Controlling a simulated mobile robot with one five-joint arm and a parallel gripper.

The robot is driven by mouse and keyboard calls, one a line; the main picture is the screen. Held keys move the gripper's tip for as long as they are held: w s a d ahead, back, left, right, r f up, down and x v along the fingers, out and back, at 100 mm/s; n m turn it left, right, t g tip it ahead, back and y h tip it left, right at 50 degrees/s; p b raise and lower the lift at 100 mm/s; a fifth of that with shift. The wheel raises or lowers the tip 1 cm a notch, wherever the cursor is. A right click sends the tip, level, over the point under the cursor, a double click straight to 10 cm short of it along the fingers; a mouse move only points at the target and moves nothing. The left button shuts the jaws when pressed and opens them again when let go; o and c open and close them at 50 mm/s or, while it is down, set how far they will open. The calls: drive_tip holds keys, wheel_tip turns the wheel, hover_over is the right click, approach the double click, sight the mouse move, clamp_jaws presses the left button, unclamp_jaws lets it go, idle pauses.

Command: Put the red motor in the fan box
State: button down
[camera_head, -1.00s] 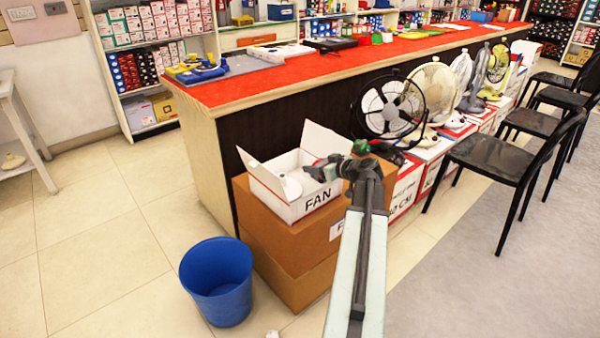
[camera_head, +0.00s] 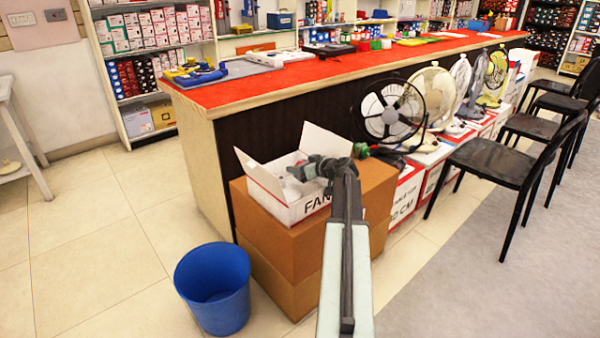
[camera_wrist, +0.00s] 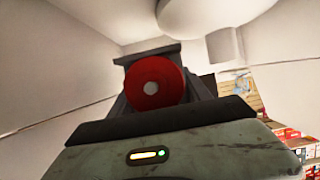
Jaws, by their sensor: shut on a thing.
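The fan box (camera_head: 285,208) is an open white carton marked FAN, with its flaps up, on top of a brown carton. My gripper (camera_head: 302,172) reaches in over its right side, within the opening. In the wrist view my gripper (camera_wrist: 152,62) is shut on the red motor (camera_wrist: 152,84), a round red piece with a pale centre. White walls like the box's inside surround it. A large smooth white part (camera_wrist: 200,14) lies just beyond the motor. In the head view the gripper mostly hides the motor, and I cannot tell whether it touches the box bottom.
Two stacked brown cartons (camera_head: 262,238) carry the box. A blue bin (camera_head: 213,287) stands on the floor in front. The red-topped counter (camera_head: 330,70) runs behind, with fans on boxes (camera_head: 392,110) and black chairs (camera_head: 487,160) to the right. Floor at the left is clear.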

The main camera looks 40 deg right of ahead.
drive_tip(key=shift+f+b, duration=0.5)
drive_tip(key=shift+b, duration=0.15)
drive_tip(key=shift+c, duration=2.4)
unclamp_jaws()
drive_tip(key=shift+r, duration=0.25)
drive_tip(key=p+v, duration=0.6)
drive_tip(key=v, duration=0.6)
drive_tip(key=shift+r, duration=0.35)
